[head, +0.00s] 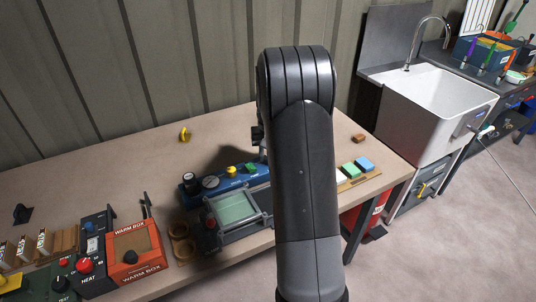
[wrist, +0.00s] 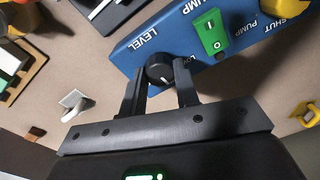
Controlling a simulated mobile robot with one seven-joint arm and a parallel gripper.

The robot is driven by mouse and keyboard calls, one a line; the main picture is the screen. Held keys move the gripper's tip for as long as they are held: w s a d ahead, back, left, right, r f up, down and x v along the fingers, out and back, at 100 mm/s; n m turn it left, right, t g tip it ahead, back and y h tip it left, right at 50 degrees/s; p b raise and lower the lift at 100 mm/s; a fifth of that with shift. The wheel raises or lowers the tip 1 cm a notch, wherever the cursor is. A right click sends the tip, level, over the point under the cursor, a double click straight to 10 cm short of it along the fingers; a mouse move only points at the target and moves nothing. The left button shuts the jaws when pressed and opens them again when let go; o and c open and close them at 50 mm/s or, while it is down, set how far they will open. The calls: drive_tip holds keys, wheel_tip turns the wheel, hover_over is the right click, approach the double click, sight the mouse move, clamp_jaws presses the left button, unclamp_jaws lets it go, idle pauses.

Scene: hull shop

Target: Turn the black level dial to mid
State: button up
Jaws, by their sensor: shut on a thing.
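My gripper (wrist: 161,80) is shut on the dial, one finger on each side. A small light mark shows on the dial's face, and a label beginning "LO" is partly hidden by the right finger. I cannot read the other settings. In the head view the blue panel (head: 220,183) is at the table's middle, and my arm hides the dial and the fingertips.
A green rocker switch (wrist: 211,33) and a yellow knob (wrist: 288,14) are close by on the same panel. A framed tray (head: 236,209) stands in front of the panel. An orange warm box (head: 134,250) is to the left. The table behind the panel is mostly clear.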

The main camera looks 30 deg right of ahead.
drive_tip(key=shift+m, duration=0.6)
drive_tip(key=o, duration=1)
drive_tip(key=shift+c, duration=0.2)
wheel_tip(320, 180, up, 11)
drive_tip(key=shift+s, duration=0.1)
